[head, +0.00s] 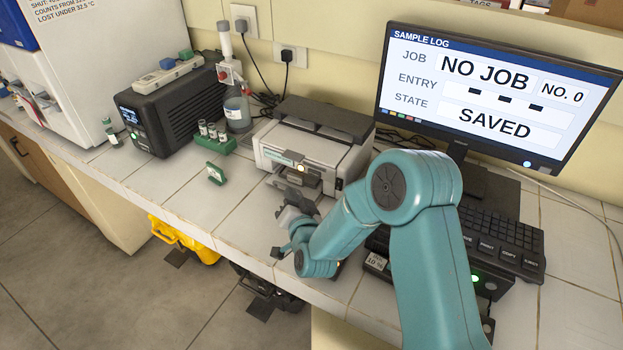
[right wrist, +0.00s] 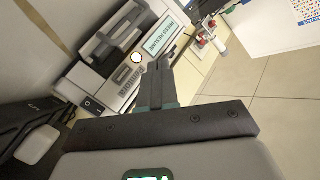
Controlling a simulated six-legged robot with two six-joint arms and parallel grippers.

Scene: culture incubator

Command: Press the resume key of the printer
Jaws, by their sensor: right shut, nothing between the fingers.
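The printer (head: 318,148) is a white and dark grey box on the tiled bench, left of the monitor. Its front faces my right arm. In the right wrist view the printer (right wrist: 88,70) shows a pale display (right wrist: 155,35) that seems to read "PRESS RESUME". A round lit key (right wrist: 136,58) sits beside the display, and a dark rocker switch (right wrist: 90,102) is farther along the front. My right gripper (right wrist: 157,66) is shut and empty, its fingertips close to the lit key; contact cannot be told. My left gripper is out of view.
A monitor (head: 480,95) reads "NO JOB" and "SAVED". A keyboard (head: 490,235) lies below it. A dark device (head: 170,112), a green vial rack (head: 212,140) and a bottle (head: 237,112) stand left of the printer.

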